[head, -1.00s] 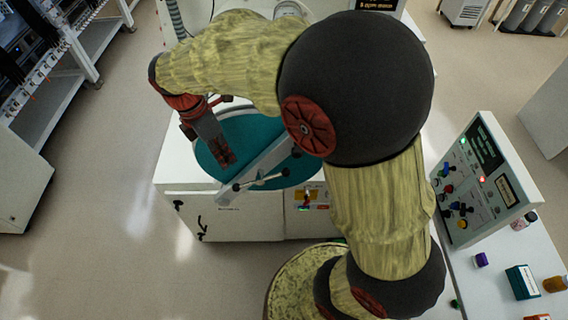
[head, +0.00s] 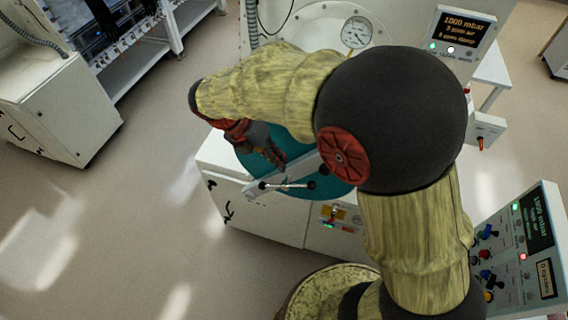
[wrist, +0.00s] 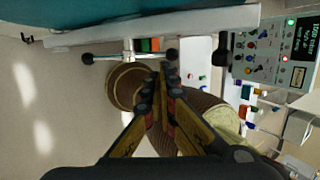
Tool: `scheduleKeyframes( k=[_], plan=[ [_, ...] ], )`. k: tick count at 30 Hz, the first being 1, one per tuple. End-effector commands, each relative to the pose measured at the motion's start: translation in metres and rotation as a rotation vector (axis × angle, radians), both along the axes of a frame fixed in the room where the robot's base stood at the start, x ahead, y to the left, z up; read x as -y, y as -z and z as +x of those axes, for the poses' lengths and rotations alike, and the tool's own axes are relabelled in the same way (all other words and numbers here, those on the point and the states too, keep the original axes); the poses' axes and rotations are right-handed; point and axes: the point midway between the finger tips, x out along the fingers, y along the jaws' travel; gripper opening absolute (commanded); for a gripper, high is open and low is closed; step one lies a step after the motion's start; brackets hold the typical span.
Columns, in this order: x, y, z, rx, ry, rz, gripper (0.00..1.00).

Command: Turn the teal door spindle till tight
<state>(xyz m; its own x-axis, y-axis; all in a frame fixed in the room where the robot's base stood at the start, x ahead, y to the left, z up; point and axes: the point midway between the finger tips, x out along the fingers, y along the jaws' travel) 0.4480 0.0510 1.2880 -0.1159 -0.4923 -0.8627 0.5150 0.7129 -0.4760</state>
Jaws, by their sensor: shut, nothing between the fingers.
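The teal door (head: 330,185) is a round disc at the front of a white chamber, with a pale bar (head: 256,195) across it. The door spindle's metal cross-handle (head: 288,185) has black knobs on its ends and stands out in front of the bar. My gripper (head: 279,165) is shut and empty, just above the handle in the head view. In the wrist view my fingertips (wrist: 161,74) meet just below the handle (wrist: 130,57), near its right black knob (wrist: 172,56). I cannot tell whether they touch it. The teal door's edge (wrist: 130,16) fills the top there.
A pressure gauge (head: 357,32) and a display (head: 463,30) reading 1000 mbar are behind the door. A control console (head: 515,250) stands at right. Open floor (head: 100,215) lies at left.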

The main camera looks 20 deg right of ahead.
Motion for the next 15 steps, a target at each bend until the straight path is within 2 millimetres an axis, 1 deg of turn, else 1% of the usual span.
scheduleKeyframes(
  k=[1,9,15],
  plan=[
    [0.005,0.009,-0.002,-0.004,0.002,-0.001,0.0],
    [0.031,0.055,-0.009,-0.003,0.004,0.0,0.0],
    [0.048,0.083,-0.012,-0.002,0.004,0.001,0.0]
  ],
)
